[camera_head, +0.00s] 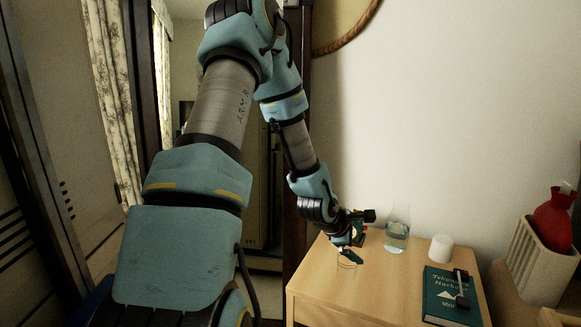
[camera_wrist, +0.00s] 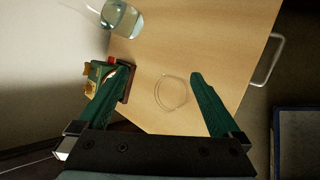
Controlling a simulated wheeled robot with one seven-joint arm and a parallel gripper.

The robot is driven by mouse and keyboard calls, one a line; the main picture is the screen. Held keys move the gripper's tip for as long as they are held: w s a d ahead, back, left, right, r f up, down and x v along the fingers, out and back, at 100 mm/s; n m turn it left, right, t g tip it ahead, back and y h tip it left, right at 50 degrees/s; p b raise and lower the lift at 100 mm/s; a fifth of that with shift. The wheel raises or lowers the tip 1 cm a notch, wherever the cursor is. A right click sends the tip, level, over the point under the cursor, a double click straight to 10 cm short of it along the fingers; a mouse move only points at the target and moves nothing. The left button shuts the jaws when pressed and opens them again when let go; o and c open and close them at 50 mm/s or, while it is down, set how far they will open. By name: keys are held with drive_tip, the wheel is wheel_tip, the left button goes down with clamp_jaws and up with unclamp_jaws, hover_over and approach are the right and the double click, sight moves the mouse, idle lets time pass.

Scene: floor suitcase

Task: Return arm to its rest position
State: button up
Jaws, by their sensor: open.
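My arm stretches out from the lower left over a light wooden table (camera_head: 400,262). My gripper (camera_head: 351,257) is above the table's left part, pointing down. In the wrist view its two green fingers stand wide apart with nothing between them, so my gripper (camera_wrist: 158,76) is open and empty. A clear round glass thing (camera_wrist: 171,93) is on the table below the gap between the fingers. A small green, red and yellow object (camera_wrist: 98,72) is just beside the left finger and partly hidden by it.
A glass with clear liquid (camera_head: 396,238), a white cup (camera_head: 441,248) and a green book (camera_head: 450,297) with a dark item on it are on the table. A red vase (camera_head: 553,218) in a pale holder stands at right. A dark-framed doorway and curtain (camera_head: 112,95) are behind my arm.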

drive_tip(key=s+a+r+m+g+y+b, duration=0.1)
drive_tip(key=s+a+m+y+b, duration=0.1)
drive_tip(key=a+m, duration=0.35)
drive_tip(key=s+a+m+y+b, duration=0.1)
drive_tip(key=s+a+m+y, duration=0.15)
drive_tip(key=a, duration=0.65)
drive_tip(key=s+a+r+m+g+y+b, duration=0.2)
drive_tip(key=s+a+r+m+b, duration=0.1)
drive_tip(key=s+a+m, duration=0.55)
wheel_tip(320, 180, up, 17)
drive_tip(key=s+a+n+p, duration=0.1)
drive_tip(key=p, duration=1.5)
drive_tip(key=shift+a+f+g, duration=0.15)
drive_tip(key=shift+a+g, duration=0.15)
